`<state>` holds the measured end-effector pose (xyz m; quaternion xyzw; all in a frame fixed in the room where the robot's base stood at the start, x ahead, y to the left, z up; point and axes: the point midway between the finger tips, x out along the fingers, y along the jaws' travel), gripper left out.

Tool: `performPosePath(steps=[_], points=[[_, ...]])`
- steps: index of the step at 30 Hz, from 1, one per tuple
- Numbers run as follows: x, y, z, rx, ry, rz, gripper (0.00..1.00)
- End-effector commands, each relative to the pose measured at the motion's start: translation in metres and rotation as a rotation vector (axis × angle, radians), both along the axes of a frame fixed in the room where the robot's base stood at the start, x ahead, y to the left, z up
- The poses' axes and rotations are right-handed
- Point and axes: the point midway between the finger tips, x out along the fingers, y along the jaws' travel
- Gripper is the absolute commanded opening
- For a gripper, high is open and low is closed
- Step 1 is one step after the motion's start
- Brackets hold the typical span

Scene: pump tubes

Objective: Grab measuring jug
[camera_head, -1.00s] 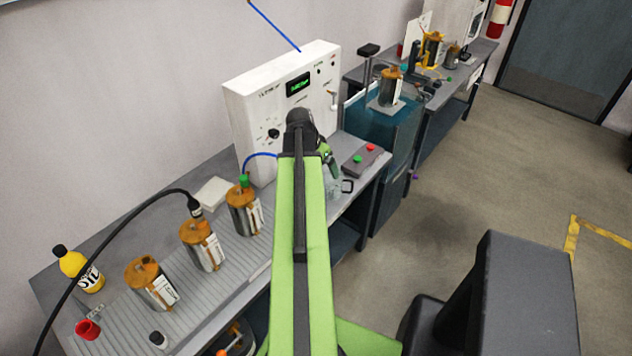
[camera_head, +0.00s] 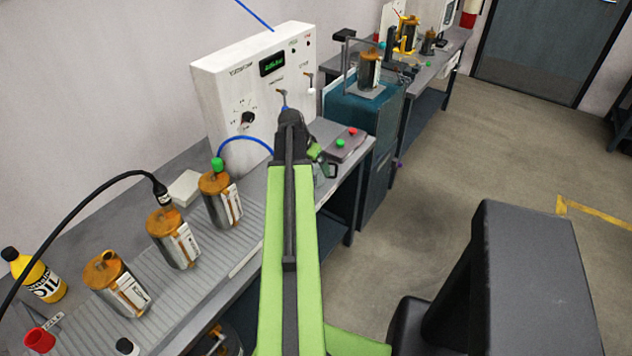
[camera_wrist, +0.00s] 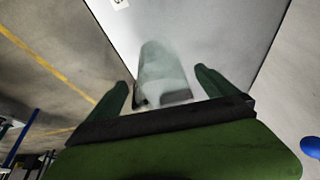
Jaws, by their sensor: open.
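The measuring jug (camera_wrist: 163,72) is clear and see-through. In the wrist view it stands on the grey bench top, between and just beyond the two fingers of my gripper (camera_wrist: 160,92). The green fingers are apart, one on each side of the jug, and I cannot tell whether either touches it. In the head view my gripper (camera_head: 318,158) is at the bench's front edge, mostly hidden behind my arm.
A white control box (camera_head: 225,95) stands behind my arm. A button panel (camera_head: 343,145) with red and green buttons lies just beyond my gripper. Metal pump cylinders (camera_head: 220,205) line the bench at left. A teal tank (camera_head: 365,130) stands farther back. Open floor lies at right.

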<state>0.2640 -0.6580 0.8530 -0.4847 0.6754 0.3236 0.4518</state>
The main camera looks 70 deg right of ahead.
Motion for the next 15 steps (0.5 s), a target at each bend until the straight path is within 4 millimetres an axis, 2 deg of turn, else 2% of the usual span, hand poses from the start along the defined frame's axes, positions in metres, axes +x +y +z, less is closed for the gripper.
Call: performPosePath(steps=[5, 12, 15], points=[[0.0, -0.003, -0.009, 0.0, 0.0, 0.0, 0.97], [-0.004, -0.018, -0.047, 0.0, 0.0, 0.001, 0.97], [-0.005, -0.02, -0.048, 0.0, 0.001, 0.002, 0.97]])
